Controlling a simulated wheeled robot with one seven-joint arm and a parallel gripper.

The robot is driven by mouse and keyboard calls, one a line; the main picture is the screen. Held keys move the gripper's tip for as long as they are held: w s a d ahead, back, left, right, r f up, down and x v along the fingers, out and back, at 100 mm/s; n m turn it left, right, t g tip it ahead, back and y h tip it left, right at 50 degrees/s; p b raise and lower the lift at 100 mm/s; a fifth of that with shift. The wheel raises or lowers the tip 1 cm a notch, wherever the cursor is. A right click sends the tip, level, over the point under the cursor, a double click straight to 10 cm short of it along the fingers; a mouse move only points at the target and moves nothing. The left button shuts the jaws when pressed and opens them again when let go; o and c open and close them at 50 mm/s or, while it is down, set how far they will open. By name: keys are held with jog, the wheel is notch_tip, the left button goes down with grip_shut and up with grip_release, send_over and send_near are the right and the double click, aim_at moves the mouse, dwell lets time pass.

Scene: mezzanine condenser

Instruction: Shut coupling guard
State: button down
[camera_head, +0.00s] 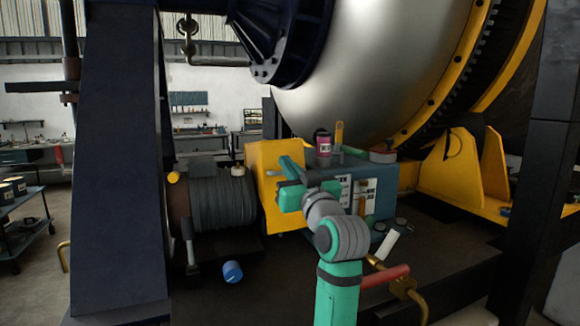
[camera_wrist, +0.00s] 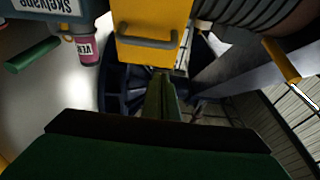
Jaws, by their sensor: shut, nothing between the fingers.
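The coupling guard is a yellow panel (camera_head: 262,158) standing between the ribbed grey motor and the blue-grey machine box in the head view. In the wrist view the guard (camera_wrist: 152,52) fills the upper middle, with a dark bar handle (camera_wrist: 147,42) across it. My gripper (camera_head: 286,163) is in front of the guard and hides part of it. In the wrist view the fingers of my gripper (camera_wrist: 160,92) are together with nothing between them, just below the guard's edge in the picture. I cannot tell whether they touch it, or how far open the guard stands.
The motor (camera_head: 222,202) is left of the guard, the machine box (camera_head: 378,197) right of it. A pink-labelled bottle (camera_head: 323,146) stands on the box. A blue cylinder (camera_head: 232,272) lies on the dark platform. A red-handled valve (camera_head: 386,275) is near my arm. A dark column (camera_head: 120,160) rises at left.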

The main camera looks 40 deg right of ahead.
jog(key=s+a+f, duration=0.1)
jog(key=s+f, duration=0.4)
jog(key=g+y, duration=0.2)
jog(key=g, duration=0.1)
send_near(270, 167)
notch_tip(270, 167, up, 3)
notch_tip(270, 167, up, 7)
jog(key=s+m+g, duration=0.2)
jog(key=g, duration=0.3)
jog(key=shift+y, duration=0.4)
jog(key=x, duration=0.9)
jog(key=shift+w+d+f, duration=0.2)
jog(key=f, duration=0.1)
jog(key=a+f, duration=0.1)
jog(key=shift+f, duration=0.3)
jog(key=shift+s+a+f, duration=0.1)
jog(key=shift+a+f, duration=0.05)
jog(key=shift+f, duration=0.35)
jog(key=shift+s+f, duration=0.1)
jog(key=shift+f, duration=0.05)
